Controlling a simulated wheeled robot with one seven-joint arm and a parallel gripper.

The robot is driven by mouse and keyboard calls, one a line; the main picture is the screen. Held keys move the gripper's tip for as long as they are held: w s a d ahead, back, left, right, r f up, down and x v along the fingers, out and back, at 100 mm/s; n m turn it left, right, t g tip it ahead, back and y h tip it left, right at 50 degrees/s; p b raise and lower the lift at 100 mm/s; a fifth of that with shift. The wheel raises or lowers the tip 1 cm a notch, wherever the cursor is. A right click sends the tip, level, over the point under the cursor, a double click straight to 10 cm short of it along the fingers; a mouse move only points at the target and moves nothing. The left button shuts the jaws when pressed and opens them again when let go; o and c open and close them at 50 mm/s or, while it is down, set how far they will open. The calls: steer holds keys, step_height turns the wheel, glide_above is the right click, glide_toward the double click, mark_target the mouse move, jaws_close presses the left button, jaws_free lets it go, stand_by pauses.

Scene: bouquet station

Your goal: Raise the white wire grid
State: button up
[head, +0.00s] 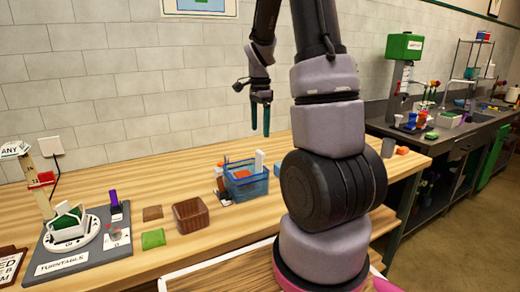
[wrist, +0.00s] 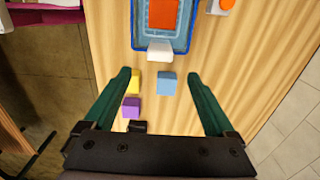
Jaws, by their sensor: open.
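I cannot make out a white wire grid for certain. A white angular frame (head: 58,221) around something green stands on the round white plate of the turntable station (head: 92,252) at the left in the head view; it is too small to tell whether it is wire. My gripper (head: 261,118) hangs open and empty above the back of the wooden table, well to the right of that frame. In the wrist view my gripper (wrist: 159,78) has its green fingers wide apart, with nothing held between them. The turntable is not in the wrist view.
A blue basket (head: 247,188) stands on the table below my gripper; it also shows in the wrist view (wrist: 136,28). Small blue (wrist: 167,83), yellow (wrist: 133,86) and purple (wrist: 131,107) blocks lie near it. A brown box (head: 191,216) stands left of the basket.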

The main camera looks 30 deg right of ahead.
mark_target(260, 152)
step_height(260, 152, down, 8)
steer(key=shift+f, duration=0.15)
stand_by(0.3)
jaws_close()
